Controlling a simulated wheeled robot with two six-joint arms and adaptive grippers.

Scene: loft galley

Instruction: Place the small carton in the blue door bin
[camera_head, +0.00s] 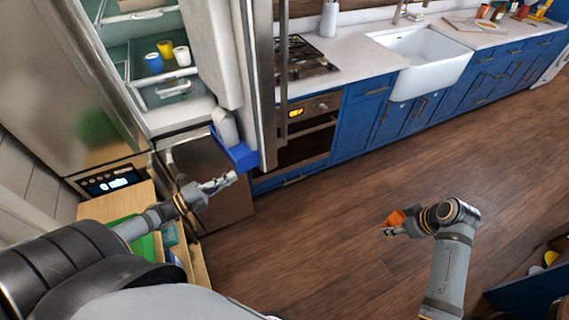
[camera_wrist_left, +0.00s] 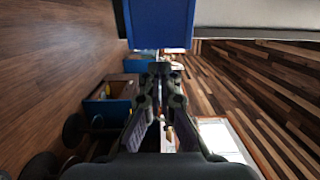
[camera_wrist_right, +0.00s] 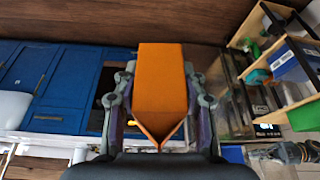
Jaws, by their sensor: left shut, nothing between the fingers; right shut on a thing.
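The small carton is orange (camera_head: 396,217) and sits in my right gripper (camera_head: 388,231), out over the open floor. In the right wrist view the carton (camera_wrist_right: 161,85) fills the space between the two fingers. The blue door bin (camera_head: 238,153) is on the open fridge door, with a white container (camera_head: 225,127) standing in it. In the left wrist view the bin (camera_wrist_left: 160,22) shows at the top centre. My left gripper (camera_head: 228,180) is shut and empty, just below and left of the bin in the head view. The carton and the bin are well apart.
The open fridge holds a blue cup (camera_head: 154,62), a yellow cup (camera_head: 165,49) and a white cup (camera_head: 182,56). A wooden shelf unit (camera_head: 197,267) stands near my left arm. Blue cabinets (camera_head: 360,118) line the far wall. The wooden floor (camera_head: 310,215) between my arms is clear.

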